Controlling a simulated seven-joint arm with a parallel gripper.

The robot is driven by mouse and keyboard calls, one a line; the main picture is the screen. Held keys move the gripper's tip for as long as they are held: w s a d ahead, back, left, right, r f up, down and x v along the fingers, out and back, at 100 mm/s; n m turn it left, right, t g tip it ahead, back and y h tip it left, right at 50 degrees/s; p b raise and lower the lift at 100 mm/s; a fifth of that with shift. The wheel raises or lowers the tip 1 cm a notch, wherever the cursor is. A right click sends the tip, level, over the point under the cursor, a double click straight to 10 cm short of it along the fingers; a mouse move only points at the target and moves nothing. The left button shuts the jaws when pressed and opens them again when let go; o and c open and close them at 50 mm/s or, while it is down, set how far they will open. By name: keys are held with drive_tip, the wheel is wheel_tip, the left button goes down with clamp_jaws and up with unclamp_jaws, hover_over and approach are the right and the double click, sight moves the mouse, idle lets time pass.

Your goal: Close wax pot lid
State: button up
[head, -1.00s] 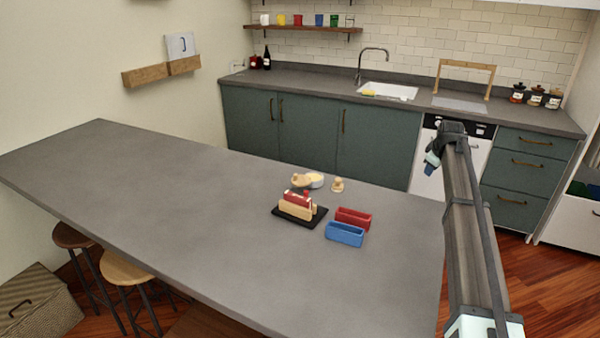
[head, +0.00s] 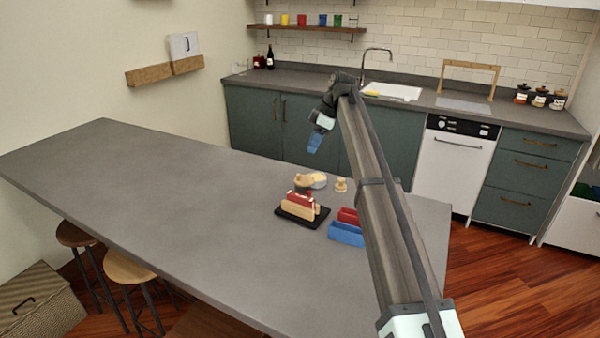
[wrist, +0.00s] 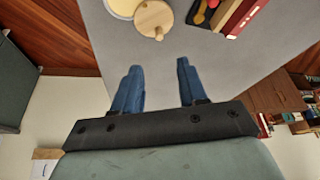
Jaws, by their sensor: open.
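The wax pot (head: 318,180) stands on the grey counter, with a pale yellow top showing. It also shows, cut off, at the top edge of the wrist view (wrist: 122,7). A round wooden lid with a knob (head: 302,182) is beside the pot, not over its pale top; it is clearer in the wrist view (wrist: 153,19). I cannot tell whether lid and pot are joined. My gripper (head: 314,146) is above the counter's far edge, behind the pot in the head view. Its blue fingers (wrist: 157,82) are apart, with nothing between them, and clear of the lid.
A black tray (head: 292,216) with red and wooden blocks is close in front of the pot. A red bin (head: 348,215) and blue bin (head: 345,234) stand to its right, partly behind my arm. A small wooden knobbed piece (head: 341,185) is right of the pot. The counter's left is clear.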

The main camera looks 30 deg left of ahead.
sight(299, 174)
drive_tip(key=x, duration=1.2)
drive_tip(key=shift+f, duration=0.15)
drive_tip(key=shift+c, duration=0.4)
clamp_jaws()
